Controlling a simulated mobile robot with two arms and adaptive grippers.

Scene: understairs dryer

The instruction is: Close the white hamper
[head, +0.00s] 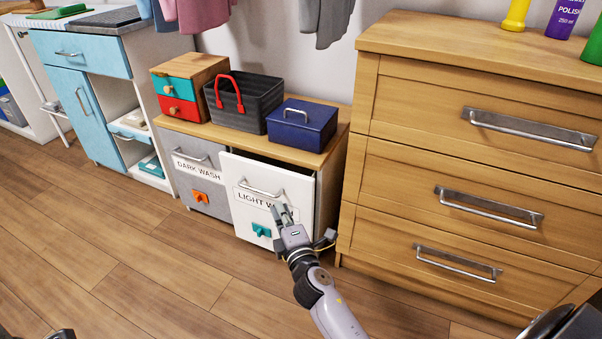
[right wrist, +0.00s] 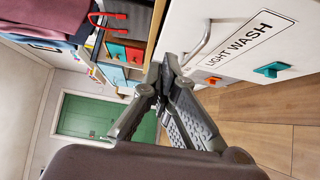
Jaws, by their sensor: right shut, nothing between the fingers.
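The white hamper (head: 300,200), labelled LIGHT WASH, is the right front of a low wooden-topped cabinet. It stands partly open, with its top edge out from the cabinet and a dark gap behind it. It has a metal bar handle (head: 262,191) and a teal tag (head: 261,230). My right gripper (head: 283,211) is shut and empty in front of the hamper's right part; I cannot tell if it touches. In the right wrist view the white front (right wrist: 235,40) lies just beyond the shut fingertips (right wrist: 166,68). Small dark parts at the head view's bottom left may be my left gripper.
The grey DARK WASH hamper (head: 203,181) beside it is closed. A dark basket (head: 245,103), a blue box (head: 302,124) and a small drawer unit (head: 187,88) stand on top. A wooden dresser (head: 470,150) is close on the right. The floor in front is clear.

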